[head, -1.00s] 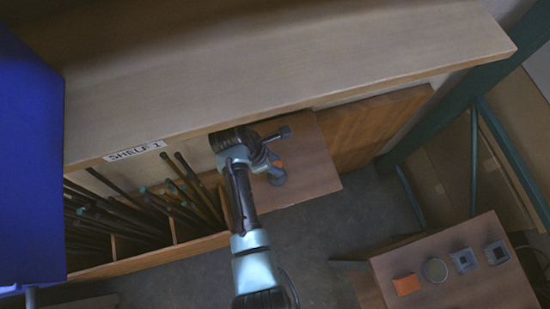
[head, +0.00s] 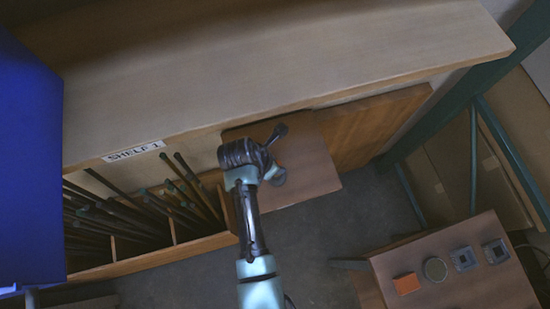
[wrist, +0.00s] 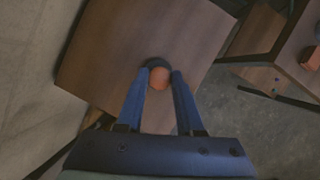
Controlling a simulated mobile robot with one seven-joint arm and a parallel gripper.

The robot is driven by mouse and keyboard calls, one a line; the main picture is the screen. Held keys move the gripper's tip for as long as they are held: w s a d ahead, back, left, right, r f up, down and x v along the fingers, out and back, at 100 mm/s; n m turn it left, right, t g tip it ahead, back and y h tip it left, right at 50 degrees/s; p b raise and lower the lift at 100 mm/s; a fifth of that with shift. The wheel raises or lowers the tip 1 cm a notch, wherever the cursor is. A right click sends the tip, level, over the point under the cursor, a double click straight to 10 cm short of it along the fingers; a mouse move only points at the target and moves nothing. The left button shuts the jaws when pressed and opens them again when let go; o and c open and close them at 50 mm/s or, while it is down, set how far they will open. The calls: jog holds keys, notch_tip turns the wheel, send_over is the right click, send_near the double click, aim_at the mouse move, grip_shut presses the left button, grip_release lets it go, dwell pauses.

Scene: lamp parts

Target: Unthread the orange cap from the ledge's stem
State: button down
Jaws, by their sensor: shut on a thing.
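The orange cap (wrist: 159,79) sits between the two blue fingers of my gripper (wrist: 162,76) in the wrist view. The fingers are shut on it. A dark round part (wrist: 157,63) shows just beyond the cap, against the brown ledge (wrist: 115,45). The stem itself is hidden, so I cannot tell how far the cap is threaded on it. In the head view the ledge (head: 310,170) juts out below the shelf, and my wrist hides the cap and my fingertips.
The long shelf (head: 290,70) runs above the ledge. A bin of dark rods (head: 150,210) stands to the left. A side table (head: 450,290) at lower right holds an orange block (head: 406,283), a round part (head: 435,269) and two square grey parts (head: 464,258). A blue panel (head: 30,170) is at far left.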

jog(key=shift+r, duration=0.8)
dwell(0.4)
jog(key=shift+r, duration=0.95)
jog(key=shift+r, duration=2)
